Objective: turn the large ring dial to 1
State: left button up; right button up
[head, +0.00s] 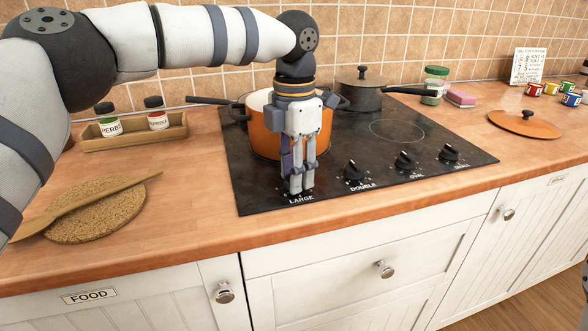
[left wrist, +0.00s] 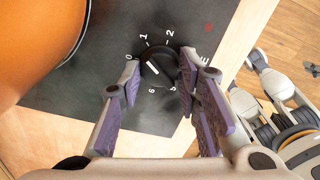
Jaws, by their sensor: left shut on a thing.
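The large ring dial (left wrist: 158,68) is a round black knob on the hob's front edge. It shows in the left wrist view, ringed by white numbers. Its white mark points to the upper left, between 0 and 1. In the head view my left gripper (head: 299,188) points straight down above the word LARGE and hides the dial.
An orange pot (head: 262,138) stands right behind my left gripper. The DOUBLE dial (head: 354,170), OVAL dial (head: 403,160) and SMALL dial (head: 449,153) line the front edge. A dark lidded pan (head: 362,95) stands at the back. A cork mat (head: 100,210) lies left.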

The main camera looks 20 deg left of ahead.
pick_arm(q)
jog(key=shift+m, duration=0.8)
jog(key=o, duration=1.1)
jog(key=shift+o, duration=0.2)
notch_tip(320, 180, up, 12)
